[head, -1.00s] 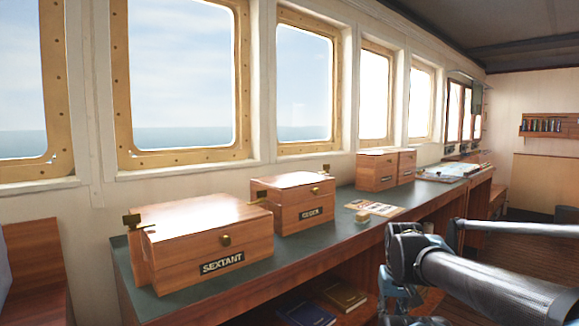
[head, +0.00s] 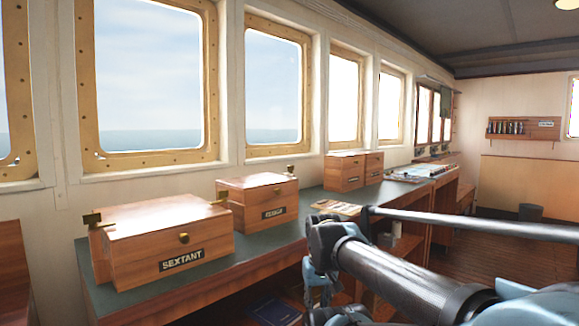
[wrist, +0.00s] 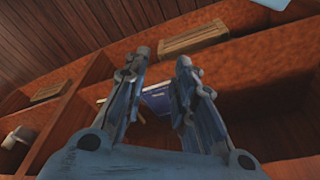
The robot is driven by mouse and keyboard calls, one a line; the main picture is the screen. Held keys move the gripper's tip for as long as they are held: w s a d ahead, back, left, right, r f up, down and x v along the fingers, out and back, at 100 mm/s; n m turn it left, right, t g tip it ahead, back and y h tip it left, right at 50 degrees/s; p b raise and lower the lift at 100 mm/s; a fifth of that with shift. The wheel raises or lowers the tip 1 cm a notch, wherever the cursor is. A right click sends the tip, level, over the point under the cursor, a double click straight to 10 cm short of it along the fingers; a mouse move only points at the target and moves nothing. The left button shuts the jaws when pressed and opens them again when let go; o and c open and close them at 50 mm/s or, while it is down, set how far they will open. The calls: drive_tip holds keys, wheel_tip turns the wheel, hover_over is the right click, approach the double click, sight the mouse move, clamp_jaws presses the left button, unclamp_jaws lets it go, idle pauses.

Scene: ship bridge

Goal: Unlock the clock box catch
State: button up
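My gripper (wrist: 160,62) is open and empty in the wrist view, facing shelving below counter level. It is apart from both boxes.
The counter (head: 235,258) runs along the windows. Two more wooden boxes (head: 343,172) and papers (head: 336,207) lie further along it. A blue book (head: 273,311) lies on a shelf below, and blue books (wrist: 157,100) show between my fingers. Open floor lies to the right.

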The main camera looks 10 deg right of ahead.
drive_tip(key=w+a+r+m+h, duration=0.15)
drive_tip(key=w+r+m, duration=0.25)
drive_tip(key=w+r, duration=1.05)
drive_tip(key=w+a+r+m+h, duration=0.1)
drive_tip(key=w+a+r+m, duration=0.2)
drive_tip(key=w+r, duration=1.2)
drive_tip(key=w+a+r+m+h, duration=0.15)
drive_tip(key=w+r+m, duration=0.25)
drive_tip(key=w+r, duration=1.1)
drive_tip(key=d+f, duration=0.1)
drive_tip(key=f, duration=0.2)
drive_tip(key=d+f, duration=0.2)
drive_tip(key=f, duration=0.2)
drive_tip(key=s+d+f, duration=0.1)
drive_tip(key=d+f, duration=0.1)
drive_tip(key=f, duration=0.1)
drive_tip(key=shift+f, duration=0.25)
